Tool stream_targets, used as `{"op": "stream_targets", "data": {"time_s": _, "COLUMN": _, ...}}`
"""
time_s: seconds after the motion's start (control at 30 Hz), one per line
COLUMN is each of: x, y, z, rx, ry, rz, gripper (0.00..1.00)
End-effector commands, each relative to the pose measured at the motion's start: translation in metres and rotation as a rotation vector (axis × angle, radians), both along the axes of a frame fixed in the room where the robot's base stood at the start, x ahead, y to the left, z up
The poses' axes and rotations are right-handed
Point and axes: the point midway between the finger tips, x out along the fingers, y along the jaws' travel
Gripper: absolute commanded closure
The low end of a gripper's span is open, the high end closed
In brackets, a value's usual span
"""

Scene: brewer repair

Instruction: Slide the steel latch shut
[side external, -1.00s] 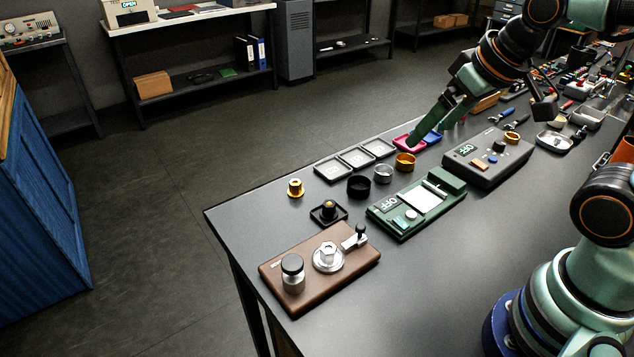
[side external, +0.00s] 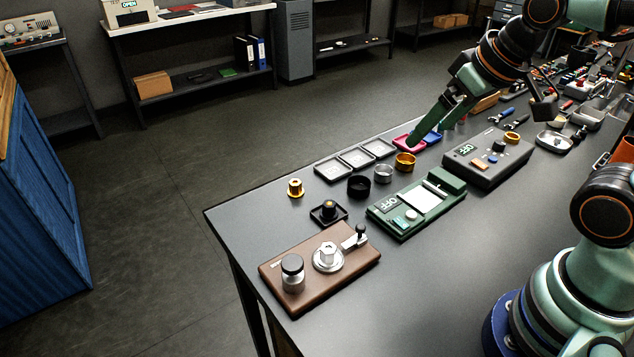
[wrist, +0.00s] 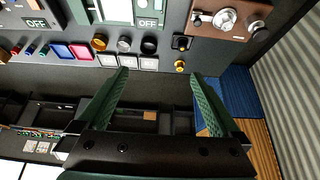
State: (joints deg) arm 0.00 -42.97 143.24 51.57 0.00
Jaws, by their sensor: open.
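The steel latch (side external: 353,241) is a small silver bar with an upright black knob, at the right back corner of a brown board (side external: 285,268). It lies beside a silver disc with a hex fitting (side external: 327,256). I cannot tell whether the latch is open or shut. In the wrist view the board (wrist: 238,22) is at the top right, with the latch (wrist: 199,19) near its left end. My gripper (wrist: 160,76) is open and empty. In the side view my gripper (side external: 422,136) hangs by the pink tray, well away from the latch.
A green scale-like unit (side external: 412,207) and a grey unit (side external: 487,158) stand right of the board. Several rings, grey trays (side external: 355,157), a brass part (side external: 295,187) and a black holder (side external: 328,213) lie behind it. The bench front is clear.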

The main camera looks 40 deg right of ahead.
Motion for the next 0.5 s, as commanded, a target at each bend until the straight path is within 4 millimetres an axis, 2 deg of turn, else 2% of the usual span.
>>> {"op": "stream_targets", "data": {"time_s": 0.03, "x": 0.000, "y": 0.000, "z": 0.000, "rx": 0.000, "ry": 0.000, "rz": 0.000, "gripper": 0.08}}
{"op": "stream_targets", "data": {"time_s": 0.13, "x": 0.001, "y": 0.001, "z": 0.000, "rx": 0.007, "ry": 0.008, "rz": -0.009, "gripper": 0.46}}
{"op": "stream_targets", "data": {"time_s": 0.27, "x": 0.008, "y": 0.009, "z": -0.004, "rx": 0.050, "ry": 0.061, "rz": -0.072, "gripper": 0.46}}
{"op": "stream_targets", "data": {"time_s": 0.5, "x": 0.031, "y": 0.040, "z": -0.027, "rx": 0.161, "ry": 0.250, "rz": -0.336, "gripper": 0.46}}
